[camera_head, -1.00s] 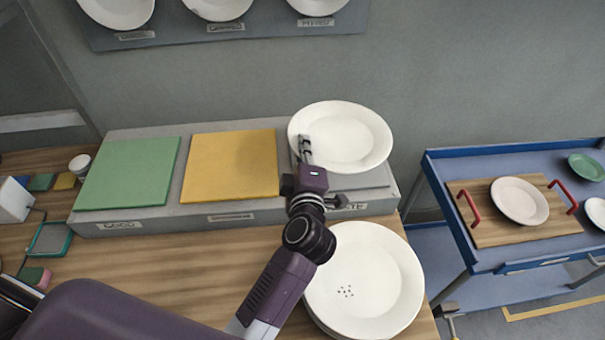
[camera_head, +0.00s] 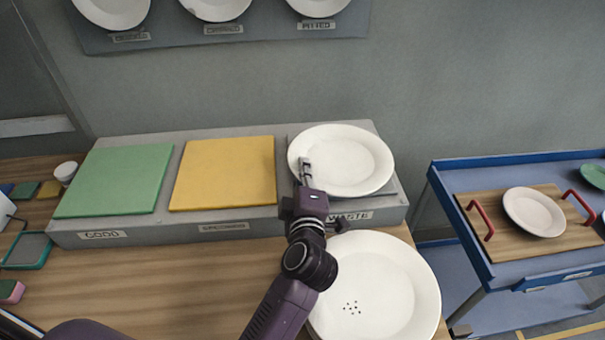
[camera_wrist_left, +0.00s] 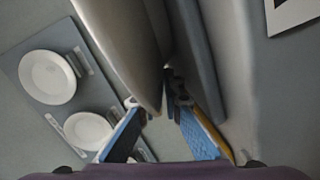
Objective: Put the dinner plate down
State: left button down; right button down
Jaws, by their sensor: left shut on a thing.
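The white dinner plate (camera_head: 352,160) is over the grey pad at the right end of the raised bench, above the label "WASTE" (camera_head: 350,217). My left gripper (camera_head: 306,170) is shut on the plate's left rim. In the left wrist view, the plate (camera_wrist_left: 125,40) runs in between the blue-padded fingers (camera_wrist_left: 160,112), close to a grey surface. The plate hides most of the grey pad (camera_head: 393,188); I cannot tell whether it touches it. My right gripper is not in view.
A green pad (camera_head: 115,180) and a yellow pad (camera_head: 224,173) lie bare to the left. A stack of white plates (camera_head: 385,285), the top one with dark specks, stands in front. A blue cart (camera_head: 460,215) with a board and plate is at right.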

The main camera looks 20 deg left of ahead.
pick_arm(q)
jog(key=shift+r, duration=0.15)
jog(key=c, duration=2.4)
grip_release()
jog(key=shift+s+d+p, duration=0.15)
jog(key=shift+s+p, duration=0.15)
jog(key=shift+s, duration=0.25)
jog(key=p+v, duration=0.2)
jog(key=v, duration=0.9)
